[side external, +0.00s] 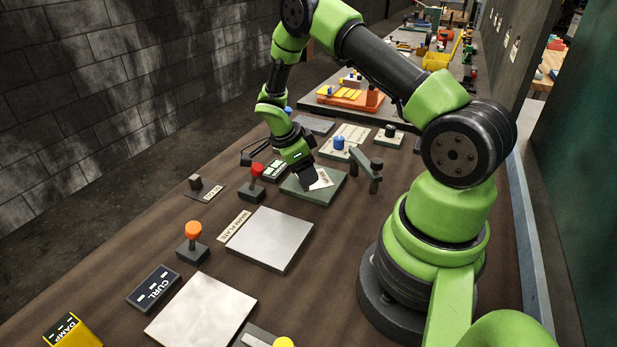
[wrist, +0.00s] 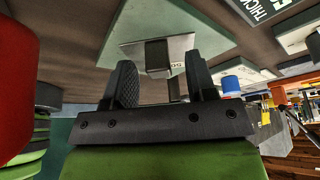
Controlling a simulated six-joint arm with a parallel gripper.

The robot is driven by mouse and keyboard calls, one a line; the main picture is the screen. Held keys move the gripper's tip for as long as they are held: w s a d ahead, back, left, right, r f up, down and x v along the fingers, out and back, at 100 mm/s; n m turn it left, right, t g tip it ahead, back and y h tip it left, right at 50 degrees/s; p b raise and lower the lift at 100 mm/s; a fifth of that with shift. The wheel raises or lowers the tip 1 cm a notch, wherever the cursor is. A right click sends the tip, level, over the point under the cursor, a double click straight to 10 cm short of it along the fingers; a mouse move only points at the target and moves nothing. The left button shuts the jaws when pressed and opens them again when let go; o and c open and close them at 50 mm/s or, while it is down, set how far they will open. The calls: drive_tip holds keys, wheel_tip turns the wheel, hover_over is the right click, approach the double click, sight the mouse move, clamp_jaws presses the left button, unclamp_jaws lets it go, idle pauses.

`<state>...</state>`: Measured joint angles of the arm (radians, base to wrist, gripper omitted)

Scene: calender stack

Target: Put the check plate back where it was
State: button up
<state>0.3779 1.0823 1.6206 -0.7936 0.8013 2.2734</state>
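A small pale plate (side external: 323,178) marked with what looks like "50" lies on a green pad (side external: 334,193); I take it to be the check plate. In the wrist view, the pale plate (wrist: 180,48) carries a grey block-like grip (wrist: 157,58) on the green pad (wrist: 125,42). My gripper (side external: 307,185) is low over the pad and hides part of the plate. In the wrist view, the fingers of my gripper (wrist: 162,82) are spread, with the grip in line between them and gaps on both sides. I cannot tell how far the fingertips reach around it.
A red-knobbed lever (side external: 257,172) stands left of the pad, and a grey-green post fixture (side external: 368,168) stands close at its right. A blue-knobbed panel (side external: 340,143) lies behind. Two bare plates lie nearer: a grey one (side external: 270,238) and a white one (side external: 200,310).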

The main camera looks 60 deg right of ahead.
clamp_jaws()
drive_tip(key=shift+r, duration=0.15)
drive_tip(key=shift+r, duration=0.4)
wheel_tip(320, 180, up, 8)
drive_tip(key=r, duration=0.1)
drive_tip(key=w+n+t+h, duration=0.1)
drive_tip(key=w+n+t, duration=0.1)
drive_tip(key=w+n, duration=0.6)
drive_tip(key=w+a+f+n+t, duration=0.25)
drive_tip(key=w+n, duration=0.25)
drive_tip(key=w, duration=0.6)
wheel_tip(320, 180, down, 8)
drive_tip(key=shift+s+f, duration=0.15)
drive_tip(key=shift+f, duration=0.1)
